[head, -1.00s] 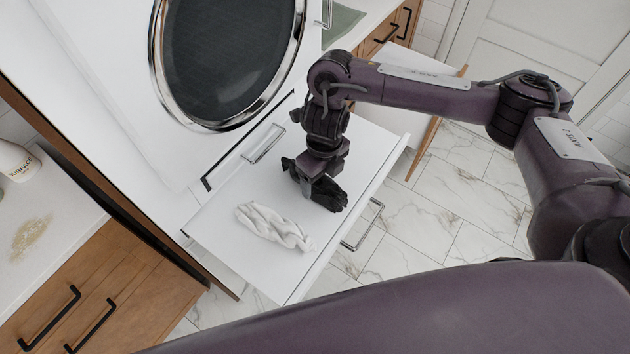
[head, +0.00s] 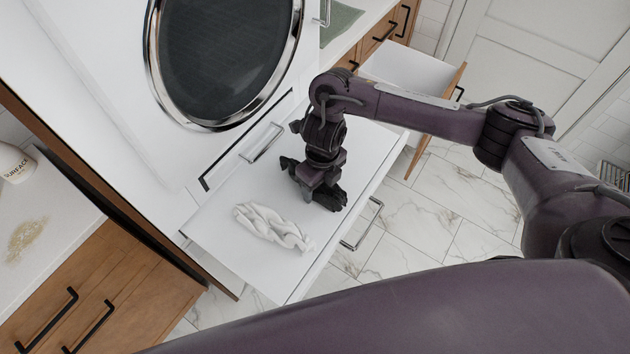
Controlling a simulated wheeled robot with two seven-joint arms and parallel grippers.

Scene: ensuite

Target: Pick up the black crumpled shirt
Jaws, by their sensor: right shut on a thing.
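The black crumpled shirt (head: 329,197) lies on the white pull-out shelf (head: 215,229) below the round-windowed machine. My right gripper (head: 307,194) points down at the shirt and is shut on it; the fingertips are partly hidden by the cloth and the gripper body. Whether the shirt is clear of the shelf I cannot tell. My left gripper is not in view.
A white crumpled cloth (head: 272,228) lies on the shelf just left of the shirt. The machine's round dark door (head: 222,60) rises behind. An open drawer (head: 412,72) stands at the back right. A counter with a bottle (head: 14,163) is at the left.

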